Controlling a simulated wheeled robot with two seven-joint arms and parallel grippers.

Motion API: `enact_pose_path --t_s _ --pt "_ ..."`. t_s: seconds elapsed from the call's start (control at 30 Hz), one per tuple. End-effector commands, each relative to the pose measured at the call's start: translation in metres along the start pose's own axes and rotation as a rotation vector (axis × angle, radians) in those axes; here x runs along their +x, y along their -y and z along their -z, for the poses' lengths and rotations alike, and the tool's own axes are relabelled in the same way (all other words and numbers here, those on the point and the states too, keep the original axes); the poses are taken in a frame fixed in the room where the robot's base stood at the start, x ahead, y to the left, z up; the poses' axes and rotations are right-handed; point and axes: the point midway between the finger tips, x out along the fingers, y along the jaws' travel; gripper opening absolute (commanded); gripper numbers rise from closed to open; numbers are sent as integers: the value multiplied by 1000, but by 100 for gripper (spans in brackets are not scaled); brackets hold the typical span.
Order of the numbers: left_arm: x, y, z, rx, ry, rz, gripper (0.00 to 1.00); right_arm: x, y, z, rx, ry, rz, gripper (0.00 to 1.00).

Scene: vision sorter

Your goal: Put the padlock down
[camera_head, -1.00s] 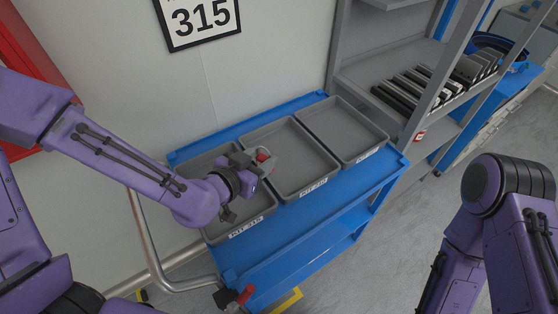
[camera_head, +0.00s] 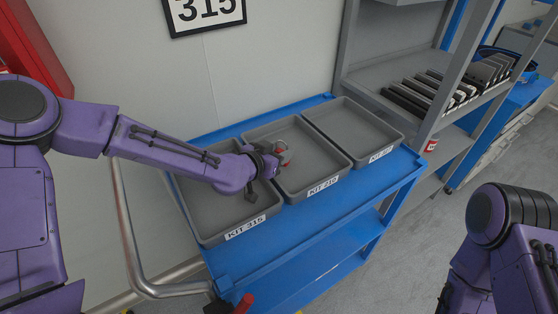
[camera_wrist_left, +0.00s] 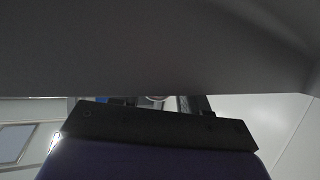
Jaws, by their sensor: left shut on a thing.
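My left gripper (camera_head: 272,163) is over the left part of the middle grey tray (camera_head: 338,168), close to the divide with the left tray. I cannot tell whether the padlock touches the tray floor. In the left wrist view, a dark grey surface fills the upper half and the padlock cannot be made out clearly. My right arm shows at the right edge, but its gripper is out of view.
The left tray (camera_head: 190,213), labelled KIT 315, and the right tray (camera_head: 393,134) look empty. All trays stand on a blue cart (camera_head: 330,222) against a wall. A grey shelf unit (camera_head: 376,78) with dark items stands to the right.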

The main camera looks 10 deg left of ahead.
Motion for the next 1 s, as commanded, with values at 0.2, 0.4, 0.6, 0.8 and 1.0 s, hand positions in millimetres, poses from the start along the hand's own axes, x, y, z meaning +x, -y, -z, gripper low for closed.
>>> enact_pose_path --t_s 0.2,0.4,0.6,0.8,1.0 --pt "0 0 0 0 3 0 11 -1 0 0 0 0 0 43" --pt "0 0 -3 1 3 0 70 1 0 0 0 0 0 43" --pt "0 0 -3 1 2 0 70 1 0 0 0 0 0 43" --pt "-11 1 1 0 0 1 70 0 0 0 0 -1 0 43" --pt "-62 0 2 0 -3 1 70 2 0 -1 0 0 0 43"
